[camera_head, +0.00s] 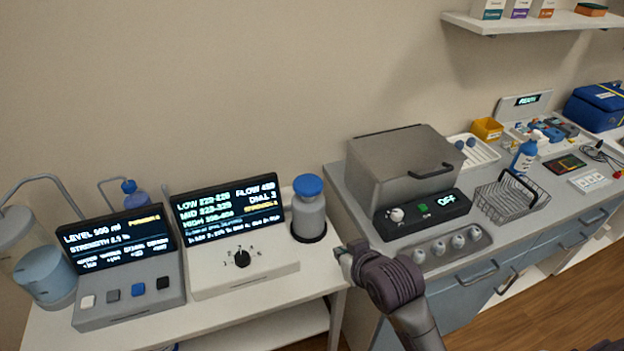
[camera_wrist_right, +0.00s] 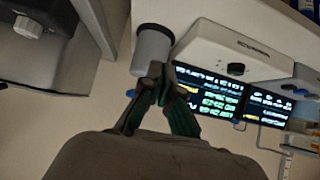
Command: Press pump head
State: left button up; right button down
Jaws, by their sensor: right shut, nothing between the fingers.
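A grey bottle (camera_head: 309,217) with a round blue top (camera_head: 308,186) stands upright in a dark ring at the right end of the left bench. The grey bottle also shows in the right wrist view (camera_wrist_right: 152,48), with its blue top partly hidden behind my fingers. My right gripper (camera_head: 342,251) is shut and empty, in front and to the right of the bottle in the head view, apart from it as far as I can tell. It also shows in the right wrist view (camera_wrist_right: 158,72). My left gripper is not in view.
A console (camera_head: 243,270) with a dial and lit screen stands left of the bottle. Another console (camera_head: 130,304) with buttons stands further left, beside a clear tank (camera_head: 45,275). A grey lidded box (camera_head: 402,172) and a wire basket (camera_head: 507,198) stand on the right bench.

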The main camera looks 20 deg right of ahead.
jog(key=w+r+m+t, duration=0.1)
jog(key=w+r+t, duration=0.3)
jog(key=w+r, duration=0.7)
jog(key=shift+d+r, duration=0.15)
jog(key=shift+d, duration=0.15)
jog(key=shift+w, duration=0.1)
jog(key=p, duration=0.2)
send_over(312, 186)
jog(key=f, duration=0.2)
jog(key=shift+s+d+f, duration=0.15)
jog(key=shift+s+f, duration=0.05)
jog(key=shift+f, duration=0.15)
jog(key=f, duration=0.3)
jog(key=shift+w+f+p, duration=0.15)
jog(key=shift+w+p, duration=0.1)
jog(key=shift+p, duration=0.15)
jog(key=shift+s+f, duration=0.15)
jog(key=shift+f, duration=0.4)
